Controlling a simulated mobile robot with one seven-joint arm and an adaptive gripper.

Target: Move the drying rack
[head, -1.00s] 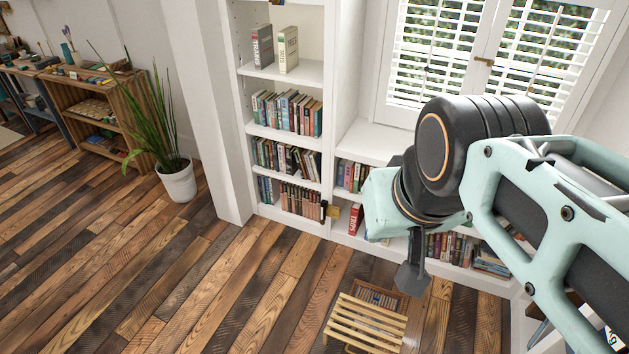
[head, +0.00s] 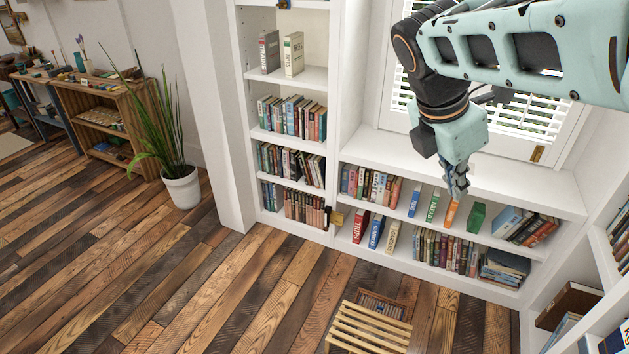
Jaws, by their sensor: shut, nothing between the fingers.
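The drying rack appears to be the pale wooden slatted piece (head: 370,327) on the plank floor at the bottom of the head view. Its lower part is cut off by the frame edge. My gripper (head: 457,192) points down in front of the low bookshelf, above and to the right of the rack in the picture. It is shut and empty, apart from the rack. Its tip overlaps the books on the upper row of the shelf; I cannot tell how near it is to them.
A brown tray-like box (head: 383,304) lies right behind the slatted rack. The white low bookshelf (head: 480,185) runs under the window, with a tall bookcase (head: 290,75) to its left. A potted plant (head: 182,188) stands farther left. The floor left of the rack is clear.

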